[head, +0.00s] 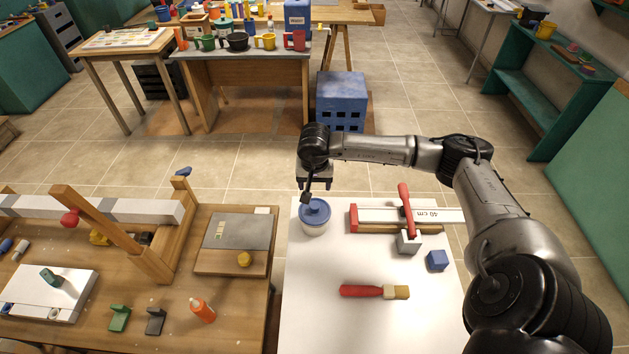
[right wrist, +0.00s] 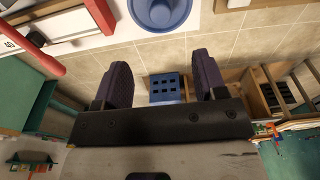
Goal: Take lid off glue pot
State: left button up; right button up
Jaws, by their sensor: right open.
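The glue pot (head: 313,229) is a small white pot standing upright at the far left corner of the white table. Its blue lid (head: 315,210) with a round knob sits on top. The lid also shows at the top edge of the right wrist view (right wrist: 160,14), cut off by the frame. My right gripper (head: 316,186) hangs just beyond and above the pot, close to the lid. Its two dark fingers (right wrist: 162,80) are apart with nothing between them, and the lid lies beyond their tips. My left gripper is in neither view.
A cluttered wooden bench (head: 235,310) stands left across a narrow gap. The table's front left is clear.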

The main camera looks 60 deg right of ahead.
aim_at(315, 205)
jog(key=f, duration=0.7)
jog(key=d+f, duration=0.1)
jog(key=f, duration=0.3)
jog(key=shift+w+f, duration=0.3)
jog(key=shift+w, duration=0.05)
jog(key=shift+d+f, duration=0.15)
jog(key=shift+f, duration=0.6)
jog(key=c, duration=1.1)
jog(key=shift+r+p, duration=0.2)
jog(key=shift+p, duration=0.1)
